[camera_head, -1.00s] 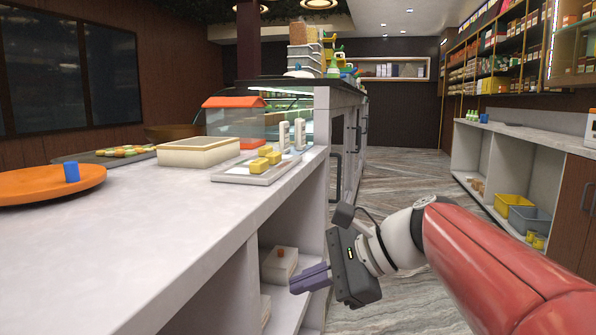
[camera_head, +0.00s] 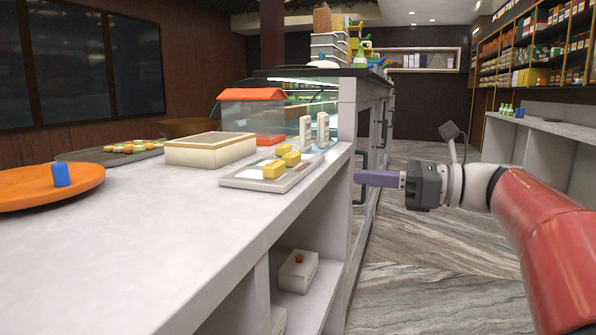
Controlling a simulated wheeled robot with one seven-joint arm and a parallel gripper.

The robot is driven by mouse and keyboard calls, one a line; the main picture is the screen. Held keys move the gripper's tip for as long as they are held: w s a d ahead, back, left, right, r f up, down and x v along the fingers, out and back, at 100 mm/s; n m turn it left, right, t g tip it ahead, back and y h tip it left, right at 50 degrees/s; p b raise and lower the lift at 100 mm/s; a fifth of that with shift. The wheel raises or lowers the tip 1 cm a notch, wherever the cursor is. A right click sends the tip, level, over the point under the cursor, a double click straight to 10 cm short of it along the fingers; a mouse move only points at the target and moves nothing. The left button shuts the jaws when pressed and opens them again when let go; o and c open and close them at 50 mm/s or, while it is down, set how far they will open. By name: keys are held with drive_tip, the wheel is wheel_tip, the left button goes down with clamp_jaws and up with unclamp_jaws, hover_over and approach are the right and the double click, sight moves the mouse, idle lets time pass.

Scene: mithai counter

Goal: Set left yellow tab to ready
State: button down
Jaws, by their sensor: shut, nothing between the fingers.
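Several yellow blocks sit on a light grey tray near the counter's right edge. The left yellow tab (camera_head: 274,169) is the nearest and leftmost; the other yellow tabs (camera_head: 291,159) lie just behind and to its right. The tray (camera_head: 238,181) has a dark small panel close to the left tab, too small to read. My gripper (camera_head: 360,177) is shut and empty, its purple fingers pointing left. It is apart from the tabs, to the right of the tray and beyond the counter's edge, at about the tabs' height in the picture.
Two white upright pieces (camera_head: 305,132) stand behind the tabs. The near counter (camera_head: 150,220) is bare.

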sight(281, 169)
drive_tip(key=x, duration=1.3)
drive_tip(key=shift+a, duration=0.1)
drive_tip(key=p+x, duration=0.1)
drive_tip(key=x, duration=0.1)
drive_tip(key=shift+w+a+p, duration=0.15)
drive_tip(key=shift+a+p, duration=0.2)
drive_tip(key=shift+a, duration=0.05)
drive_tip(key=shift+w+a, duration=0.1)
drive_tip(key=shift+a, duration=0.05)
drive_tip(key=shift+f, duration=0.1)
